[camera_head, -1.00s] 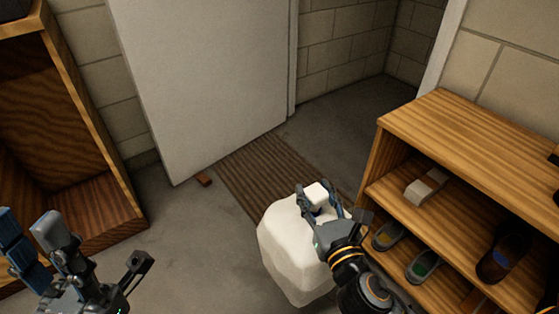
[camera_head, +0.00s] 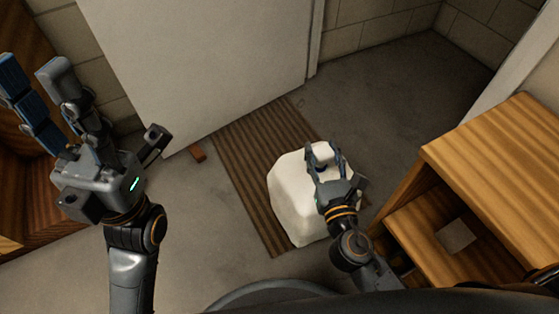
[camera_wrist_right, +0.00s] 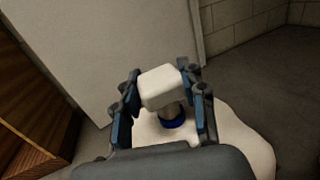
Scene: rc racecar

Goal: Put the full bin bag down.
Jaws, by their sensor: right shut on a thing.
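The full bin bag (camera_head: 288,200) is a white, lumpy, upright sack in the middle of the head view. My right gripper (camera_head: 323,160) is shut on its gathered top. In the right wrist view the white knob of the bag (camera_wrist_right: 160,86) sits between the fingers, with a blue tie (camera_wrist_right: 172,123) around the neck below. The bag overlaps the brown ribbed mat (camera_head: 240,165) in the picture; I cannot tell whether its base touches down. My left gripper (camera_head: 97,100) is open and empty at the left.
A pale door (camera_head: 200,65) stands open behind the mat, with a small brown wedge (camera_head: 198,153) at its foot. A wooden shoe rack (camera_head: 500,170) is close on the right. A wooden cabinet (camera_head: 25,170) is at the left. Grey floor (camera_head: 385,100) is clear beyond the mat.

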